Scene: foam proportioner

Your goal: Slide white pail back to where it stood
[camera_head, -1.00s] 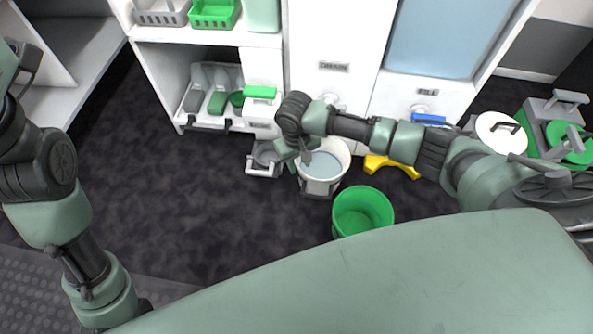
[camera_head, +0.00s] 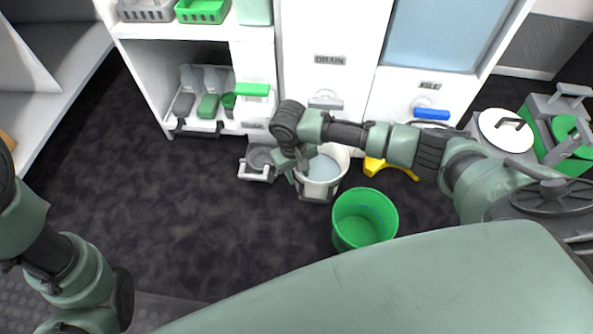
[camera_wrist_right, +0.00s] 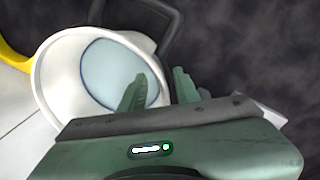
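The white pail (camera_head: 335,178), with a pale blue surface inside, stands upright on the dark floor in front of the white cabinet. It also shows in the right wrist view (camera_wrist_right: 50,75). My right gripper (camera_head: 303,168) is at the pail's left rim. In the right wrist view the gripper's (camera_wrist_right: 160,88) two green fingers are apart, one over the pail's opening and one outside it, with the rim between them. I cannot tell whether either finger touches the rim. My left arm is at the left edge of the head view; its gripper is out of frame.
A green bucket (camera_head: 364,220) stands close in front and right of the pail. A grey container (camera_head: 259,162) is just left of it. A yellow object (camera_head: 376,167) lies right, by the cabinet (camera_head: 327,38). The floor to the left is clear.

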